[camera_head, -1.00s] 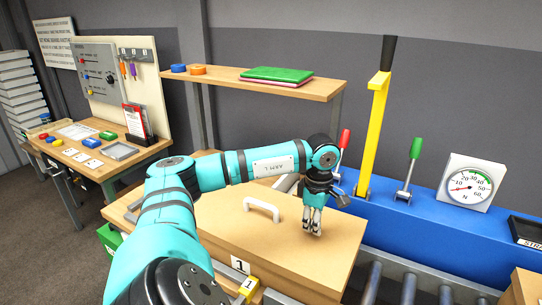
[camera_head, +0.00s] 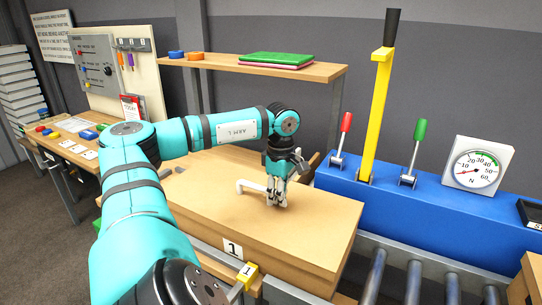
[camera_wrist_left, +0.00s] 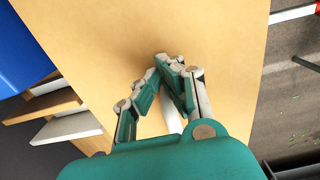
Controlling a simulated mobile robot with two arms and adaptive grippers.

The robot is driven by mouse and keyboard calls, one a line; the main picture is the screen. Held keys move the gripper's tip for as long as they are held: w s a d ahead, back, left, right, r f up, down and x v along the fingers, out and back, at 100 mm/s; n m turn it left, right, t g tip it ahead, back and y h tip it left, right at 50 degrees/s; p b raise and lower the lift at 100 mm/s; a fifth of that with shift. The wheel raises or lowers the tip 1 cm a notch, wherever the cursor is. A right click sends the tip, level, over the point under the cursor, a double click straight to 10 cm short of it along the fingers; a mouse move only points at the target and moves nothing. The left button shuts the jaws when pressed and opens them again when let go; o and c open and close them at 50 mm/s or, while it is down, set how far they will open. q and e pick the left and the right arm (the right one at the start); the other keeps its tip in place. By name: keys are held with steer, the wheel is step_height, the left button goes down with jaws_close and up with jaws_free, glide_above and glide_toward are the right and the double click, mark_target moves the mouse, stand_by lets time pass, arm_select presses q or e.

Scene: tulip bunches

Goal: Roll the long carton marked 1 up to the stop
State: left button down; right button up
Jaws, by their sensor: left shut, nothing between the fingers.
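The long carton (camera_head: 310,225) is a tan box with a white handle (camera_head: 240,186) on top and a label marked 1 (camera_head: 232,248) on its front face. My left gripper (camera_head: 276,201) is shut and empty, pointing down over the carton's top just right of the handle and partly covering it. I cannot tell if the fingertips touch the top. In the left wrist view the closed fingers (camera_wrist_left: 166,62) are over the carton top (camera_wrist_left: 200,30), with a white part of the handle (camera_wrist_left: 172,115) between them and the wrist. I cannot pick out the stop. My right gripper is not seen.
Metal rollers (camera_head: 412,285) run right of the carton. A blue housing (camera_head: 430,215) behind carries a yellow lever (camera_head: 377,110), red and green levers and a gauge (camera_head: 478,166). A shelf (camera_head: 225,64) is behind.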

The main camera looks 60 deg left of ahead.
mark_target(248, 185)
arm_select(q)
steer(key=shift+s+a+b, duration=0.3)
steer(key=shift+s+a, duration=0.05)
steer(key=shift+a, duration=0.2)
steer(key=shift+s+a+b, duration=0.25)
steer(key=shift+s+a, duration=0.1)
steer(key=shift+a, duration=0.3)
steer(key=shift+s+a+f+b, duration=0.1)
steer(key=shift+s+a+b, duration=0.3)
steer(key=shift+a, duration=0.15)
steer(key=shift+s+a+b, duration=0.3)
steer(key=shift+a+b, duration=0.1)
steer(key=shift+a, duration=0.15)
steer(key=shift+s+a+b, duration=0.45)
steer(key=shift+s+a, duration=0.2)
steer(key=shift+a, duration=0.35)
steer(key=shift+s+a+b, duration=0.4)
steer(key=shift+s+a, duration=0.2)
steer(key=shift+a, duration=0.4)
steer(key=shift+s+a+b, duration=0.15)
steer(key=shift+s+a, duration=0.5)
steer(key=shift+a, duration=0.35)
steer(key=shift+s+a+b, duration=0.15)
steer(key=shift+s+a, duration=0.45)
steer(key=shift+a, duration=0.55)
